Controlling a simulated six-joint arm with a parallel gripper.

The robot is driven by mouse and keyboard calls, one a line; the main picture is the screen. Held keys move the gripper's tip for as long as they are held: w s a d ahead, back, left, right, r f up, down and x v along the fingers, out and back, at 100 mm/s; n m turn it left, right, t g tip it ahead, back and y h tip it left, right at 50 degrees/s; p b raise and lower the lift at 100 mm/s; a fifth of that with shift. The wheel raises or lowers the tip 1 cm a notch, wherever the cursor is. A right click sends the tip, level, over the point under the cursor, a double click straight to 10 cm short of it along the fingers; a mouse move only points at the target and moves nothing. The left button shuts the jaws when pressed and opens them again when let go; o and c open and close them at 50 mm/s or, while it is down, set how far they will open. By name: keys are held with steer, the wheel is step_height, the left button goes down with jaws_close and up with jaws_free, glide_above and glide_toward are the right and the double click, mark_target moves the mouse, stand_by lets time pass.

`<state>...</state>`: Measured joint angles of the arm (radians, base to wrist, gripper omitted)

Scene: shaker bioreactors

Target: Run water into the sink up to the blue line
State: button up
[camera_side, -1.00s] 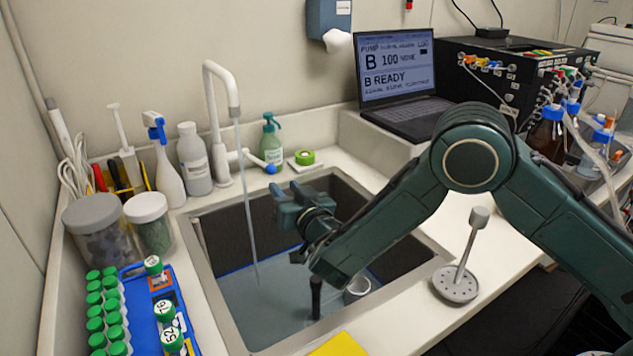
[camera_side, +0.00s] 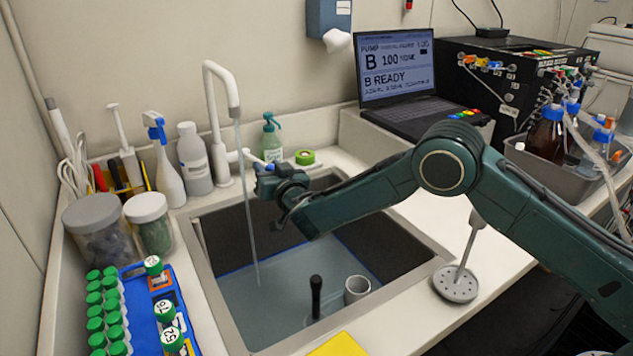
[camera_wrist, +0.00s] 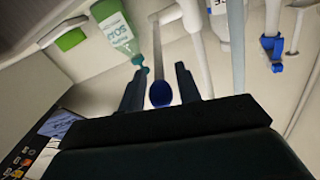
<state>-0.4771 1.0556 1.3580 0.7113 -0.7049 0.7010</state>
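The white tap (camera_side: 222,120) runs a stream of water (camera_side: 247,200) into the sink (camera_side: 215,300). Water (camera_side: 275,295) covers the sink floor. The blue line (camera_side: 236,270) shows on the sink wall, with the water's edge close to it; I cannot tell the exact gap. The tap's side lever (camera_wrist: 168,50) ends in a blue knob (camera_wrist: 161,94). My gripper (camera_wrist: 159,82) is open, its two fingers on either side of the knob with gaps showing. In the side view my gripper (camera_side: 268,180) is by the lever end and largely hides the knob.
A dark upright rod (camera_side: 316,296) and a white cup (camera_side: 357,289) stand in the sink. A spray bottle (camera_side: 165,165) and a white bottle (camera_side: 194,160) stand left of the tap.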

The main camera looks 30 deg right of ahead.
steer(key=shift+w+d, duration=0.1)
steer(key=shift+w, duration=1.2)
jaws_close()
